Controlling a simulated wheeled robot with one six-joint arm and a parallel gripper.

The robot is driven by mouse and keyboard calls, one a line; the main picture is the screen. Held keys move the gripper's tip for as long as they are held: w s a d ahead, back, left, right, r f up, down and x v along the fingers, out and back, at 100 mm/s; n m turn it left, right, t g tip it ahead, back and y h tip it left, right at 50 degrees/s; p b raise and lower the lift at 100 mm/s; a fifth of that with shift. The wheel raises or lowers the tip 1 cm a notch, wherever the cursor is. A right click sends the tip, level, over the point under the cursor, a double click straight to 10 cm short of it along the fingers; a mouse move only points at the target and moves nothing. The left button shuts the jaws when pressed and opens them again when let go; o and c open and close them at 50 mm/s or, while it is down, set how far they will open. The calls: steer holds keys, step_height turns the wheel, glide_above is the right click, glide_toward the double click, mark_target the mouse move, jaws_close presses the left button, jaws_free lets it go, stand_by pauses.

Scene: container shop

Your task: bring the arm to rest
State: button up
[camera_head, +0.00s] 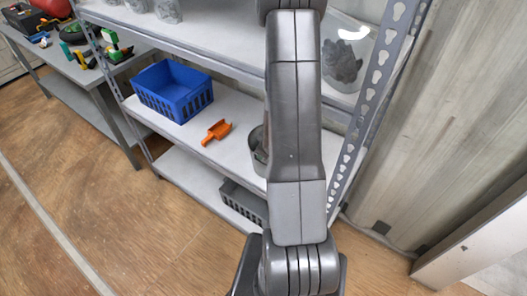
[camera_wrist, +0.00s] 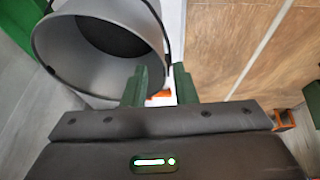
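My arm stands up through the middle of the head view, and my gripper is hidden there. In the wrist view my gripper (camera_wrist: 160,85) has two green fingers standing apart, with a clear gap between them. A grey bucket (camera_wrist: 60,45) with a dark inside lies close by the left finger. Part of its rim reaches towards the gap; I cannot tell whether it touches a finger. In the head view a grey round container (camera_head: 257,150) shows on the middle shelf, mostly hidden behind my arm.
The metal shelf unit holds a blue crate (camera_head: 185,106), an orange scoop (camera_head: 216,131), a dark grey crate (camera_head: 240,203) low down and a clear container (camera_head: 342,62) of dark lumps above. A workbench (camera_head: 95,74) with tools stands left. The wooden floor (camera_head: 90,215) at front left is free.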

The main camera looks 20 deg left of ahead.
mark_target(259, 163)
steer(key=shift+f, duration=0.15)
steer(key=b+x, duration=0.3)
steer(key=x, duration=0.4)
steer(key=shift+a, duration=0.2)
step_height(259, 163, up, 5)
steer(key=shift+s+d+f+p, duration=0.1)
steer(key=shift+s+f+p, duration=0.1)
steer(key=shift+p, duration=0.95)
steer(key=shift+w+r, duration=0.15)
steer(key=shift+r, duration=0.05)
steer(key=shift+f, duration=0.15)
